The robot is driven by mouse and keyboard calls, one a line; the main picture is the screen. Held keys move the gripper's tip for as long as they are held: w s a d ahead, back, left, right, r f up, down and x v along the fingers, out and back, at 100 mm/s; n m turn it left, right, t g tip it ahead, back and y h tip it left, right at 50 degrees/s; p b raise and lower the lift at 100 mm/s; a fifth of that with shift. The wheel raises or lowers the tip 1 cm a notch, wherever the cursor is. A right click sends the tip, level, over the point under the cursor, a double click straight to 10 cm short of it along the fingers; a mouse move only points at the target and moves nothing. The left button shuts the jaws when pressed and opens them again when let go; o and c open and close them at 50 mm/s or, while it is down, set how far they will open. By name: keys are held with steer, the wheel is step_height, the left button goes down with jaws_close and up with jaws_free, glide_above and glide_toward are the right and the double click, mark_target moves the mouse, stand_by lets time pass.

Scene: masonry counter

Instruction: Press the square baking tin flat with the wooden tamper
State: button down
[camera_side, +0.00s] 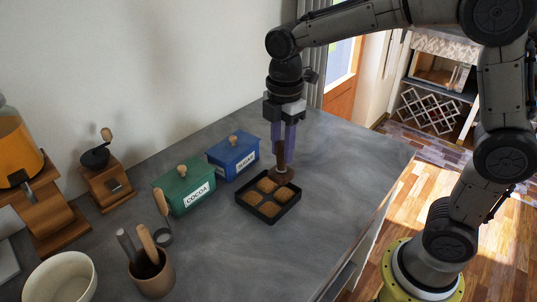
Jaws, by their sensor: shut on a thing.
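The square baking tin (268,219) is dark and low-walled and sits on the grey counter. It is split into compartments holding brown filling. The wooden tamper (281,163) is dark brown and stands upright, with its broad foot at the tin's far right part. My gripper (284,146) points down above that part of the tin and is shut on the tamper's handle. Its purple fingers hide the upper handle. I cannot tell whether the foot touches the filling or hangs just above it.
A green cocoa box (183,187) and a blue sugar box (233,154) stand left of and behind the tin. A utensil pot (152,274), a white bowl (62,278) and a coffee grinder (106,183) are farther left. The counter right of the tin is clear.

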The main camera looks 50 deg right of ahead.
mark_target(281, 169)
steer(key=shift+f, duration=3)
steer(key=shift+f, duration=0.5)
steer(key=shift+r, duration=2.3)
steer(key=w+r, duration=0.2)
steer(key=w, duration=0.2)
steer(key=shift+f, duration=2.8)
steer(key=shift+f, duration=0.4)
